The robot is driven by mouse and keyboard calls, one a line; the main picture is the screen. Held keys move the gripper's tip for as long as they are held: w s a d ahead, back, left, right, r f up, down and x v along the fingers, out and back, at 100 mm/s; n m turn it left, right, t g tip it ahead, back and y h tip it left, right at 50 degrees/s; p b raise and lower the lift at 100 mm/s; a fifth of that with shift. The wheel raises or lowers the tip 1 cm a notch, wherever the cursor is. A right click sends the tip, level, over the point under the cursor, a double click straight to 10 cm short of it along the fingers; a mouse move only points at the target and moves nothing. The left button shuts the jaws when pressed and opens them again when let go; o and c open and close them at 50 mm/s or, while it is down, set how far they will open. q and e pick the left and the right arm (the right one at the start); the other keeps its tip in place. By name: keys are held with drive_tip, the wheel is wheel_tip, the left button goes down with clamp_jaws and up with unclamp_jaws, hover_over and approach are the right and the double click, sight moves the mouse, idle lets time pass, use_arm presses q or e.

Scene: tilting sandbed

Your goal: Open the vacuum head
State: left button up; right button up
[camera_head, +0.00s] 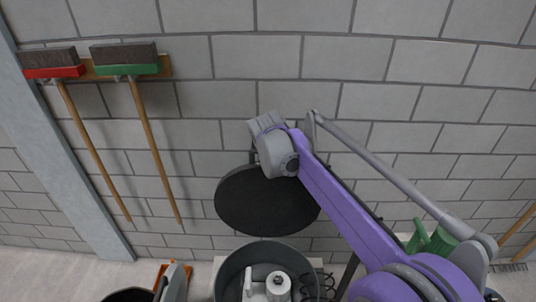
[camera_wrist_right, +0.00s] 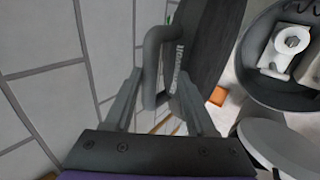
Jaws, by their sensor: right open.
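The vacuum head, a black round lid (camera_head: 262,203), stands tilted up behind the open drum (camera_head: 226,272). Inside the drum a pale motor part (camera_head: 278,284) is uncovered. My right arm reaches over to the lid's top edge, and its wrist hides the gripper in the head view. In the right wrist view my right gripper (camera_wrist_right: 158,78) is open, with a grey bent handle (camera_wrist_right: 153,62) between its fingers. The lid (camera_wrist_right: 205,45) is just to the right of the handle. I cannot tell whether a finger touches the handle. My left gripper is not clearly visible.
A grey block wall (camera_head: 400,70) is close behind the lid. Two brooms (camera_head: 155,150) hang on it at left. An orange object (camera_head: 180,272) is on the floor left of the drum. Green objects (camera_head: 432,238) are at right behind my arm.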

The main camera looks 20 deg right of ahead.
drive_tip(key=v, duration=1)
drive_tip(key=shift+f, duration=0.1)
